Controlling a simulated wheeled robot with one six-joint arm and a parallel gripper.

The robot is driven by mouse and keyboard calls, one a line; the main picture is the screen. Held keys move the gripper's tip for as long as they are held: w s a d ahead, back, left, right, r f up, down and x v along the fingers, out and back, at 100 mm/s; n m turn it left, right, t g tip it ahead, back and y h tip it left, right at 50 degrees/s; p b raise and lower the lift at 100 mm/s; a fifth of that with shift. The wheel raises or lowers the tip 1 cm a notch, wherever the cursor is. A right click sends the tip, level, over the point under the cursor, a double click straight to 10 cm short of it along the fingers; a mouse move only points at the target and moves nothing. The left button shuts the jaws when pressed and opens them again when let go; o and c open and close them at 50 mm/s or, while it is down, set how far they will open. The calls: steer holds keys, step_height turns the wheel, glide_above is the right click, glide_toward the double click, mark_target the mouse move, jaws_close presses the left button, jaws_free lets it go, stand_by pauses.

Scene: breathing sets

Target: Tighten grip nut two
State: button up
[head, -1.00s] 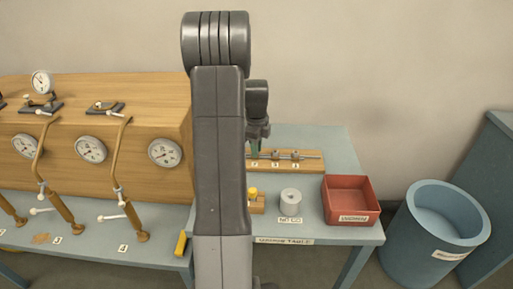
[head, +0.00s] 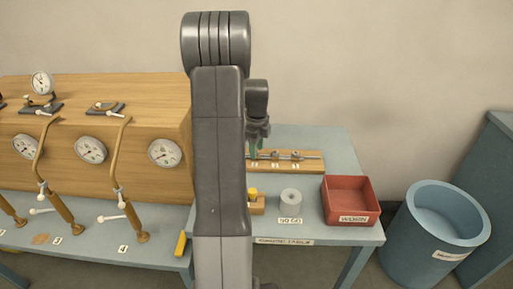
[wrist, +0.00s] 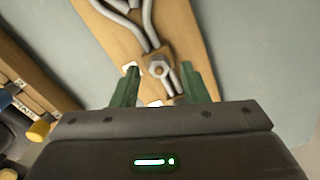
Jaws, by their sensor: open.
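A wooden board (head: 311,167) lies at the back of the small blue table, with a metal pipe and several nuts along it. Two nuts (head: 296,155) show right of my gripper (head: 257,150); my arm hides the board's left part. In the wrist view my gripper (wrist: 160,66) has its green fingers apart. A hex nut (wrist: 158,68) on the pipe shows between the fingertips, with no visible contact. A white tag beside the left fingertip is partly covered, so I cannot read which nut this is.
A grey cylinder (head: 290,196) and a red tray (head: 350,196) stand nearer the table's front. A blue bin (head: 437,224) is on the right. A wooden gauge panel (head: 120,150) with pipes stands on the left. A yellow-capped item (wrist: 38,130) shows at the wrist view's left.

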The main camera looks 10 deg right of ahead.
step_height(320, 180, up, 14)
steer(key=shift+f, duration=0.2)
